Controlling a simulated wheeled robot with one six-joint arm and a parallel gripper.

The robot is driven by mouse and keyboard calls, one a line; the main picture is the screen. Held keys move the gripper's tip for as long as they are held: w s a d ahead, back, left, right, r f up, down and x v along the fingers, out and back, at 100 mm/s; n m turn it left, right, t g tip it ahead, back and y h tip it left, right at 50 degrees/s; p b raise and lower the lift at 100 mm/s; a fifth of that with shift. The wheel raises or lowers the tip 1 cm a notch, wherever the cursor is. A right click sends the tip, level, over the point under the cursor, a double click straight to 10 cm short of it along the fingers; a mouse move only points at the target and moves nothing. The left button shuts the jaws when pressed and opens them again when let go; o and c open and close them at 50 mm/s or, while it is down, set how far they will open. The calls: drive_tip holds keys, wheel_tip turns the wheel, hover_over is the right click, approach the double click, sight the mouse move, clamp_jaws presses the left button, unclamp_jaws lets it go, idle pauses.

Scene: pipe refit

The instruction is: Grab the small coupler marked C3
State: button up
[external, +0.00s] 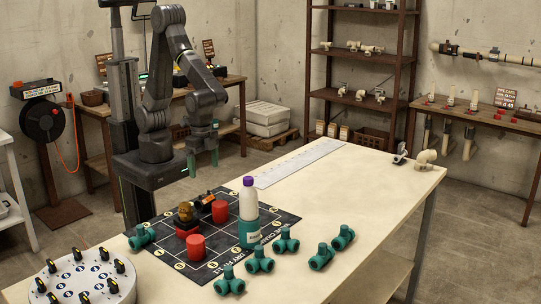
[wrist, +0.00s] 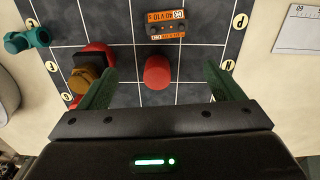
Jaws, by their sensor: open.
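No C3 mark is readable on anything in these frames, so I cannot tell which piece is the small coupler. Several green pipe fittings lie on the table, among them one at the mat's left edge (external: 142,237) and one right of the bottle (external: 286,240). A green fitting (wrist: 28,40) also shows at the upper left of the wrist view. My gripper (external: 203,166) is open and empty, raised above the far side of the dark mat. In the wrist view a red cylinder (wrist: 158,71) appears between the spread green fingers of my gripper (wrist: 158,84), standing below them.
The dark gridded mat (external: 168,262) carries red cylinders (external: 195,248), a brown-knobbed red piece (external: 187,222) and a purple-capped bottle (external: 249,222). An orange labelled block (wrist: 165,24) lies on the mat. A round board (external: 80,278) stands at front left. The table's right side is mostly clear.

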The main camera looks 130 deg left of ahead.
sight(205, 197)
drive_tip(key=f, duration=0.2)
drive_tip(key=s+f, duration=0.1)
drive_tip(key=f, duration=0.5)
drive_tip(key=shift+s+a+f, duration=0.1)
drive_tip(key=shift+s+a, duration=0.1)
drive_tip(key=shift+s, duration=0.1)
drive_tip(key=shift+s+a+f+p, duration=0.15)
drive_tip(key=shift+f+p, duration=0.3)
drive_tip(key=shift+f, duration=0.65)
drive_tip(key=shift+s+a+f+p, duration=0.15)
drive_tip(key=shift+f+p, duration=0.25)
drive_tip(key=shift+f, duration=0.65)
drive_tip(key=shift+w+f, duration=0.1)
drive_tip(key=shift+f, duration=0.7)
drive_tip(key=c, duration=1)
drive_tip(key=shift+c, duration=0.2)
drive_tip(key=shift+r, duration=0.15)
